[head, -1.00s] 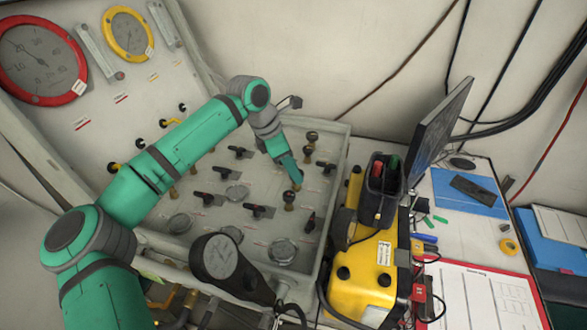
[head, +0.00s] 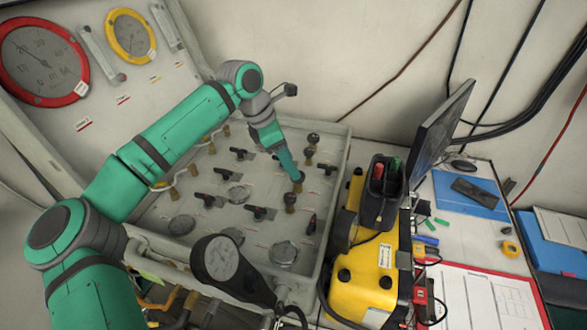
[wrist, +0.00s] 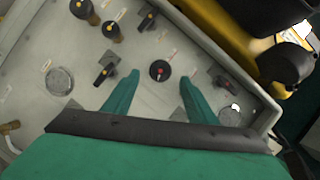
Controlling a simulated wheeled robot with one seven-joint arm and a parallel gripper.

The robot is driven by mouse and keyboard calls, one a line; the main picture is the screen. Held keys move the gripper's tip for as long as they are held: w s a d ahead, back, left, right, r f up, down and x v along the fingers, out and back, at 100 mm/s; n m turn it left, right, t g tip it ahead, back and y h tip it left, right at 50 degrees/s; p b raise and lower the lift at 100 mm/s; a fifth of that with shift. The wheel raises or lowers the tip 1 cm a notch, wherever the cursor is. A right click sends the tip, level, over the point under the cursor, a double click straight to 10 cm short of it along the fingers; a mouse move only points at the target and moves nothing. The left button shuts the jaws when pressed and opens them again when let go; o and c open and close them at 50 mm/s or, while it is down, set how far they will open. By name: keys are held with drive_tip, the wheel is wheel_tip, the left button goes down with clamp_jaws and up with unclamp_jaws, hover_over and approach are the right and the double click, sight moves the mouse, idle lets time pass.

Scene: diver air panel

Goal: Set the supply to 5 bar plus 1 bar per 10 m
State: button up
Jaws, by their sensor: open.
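The grey air panel (head: 160,215) carries several black lever valves and round knobs. In the head view my gripper (head: 298,183) points down over the panel's right part, close to a dark knob on a brass stem (head: 290,199). In the wrist view my gripper (wrist: 158,77) is open and empty, with its two green fingers apart.
A yellow case (head: 365,280) with a black holder (head: 381,190) stands right of the panel. A monitor (head: 440,130) and red-bordered sheet (head: 480,295) are further right. Lever valves (wrist: 106,73) lie beside the fingers.

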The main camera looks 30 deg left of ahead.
drive_tip(key=v, duration=0.6)
drive_tip(key=shift+r, duration=0.35)
drive_tip(key=shift+a, duration=0.1)
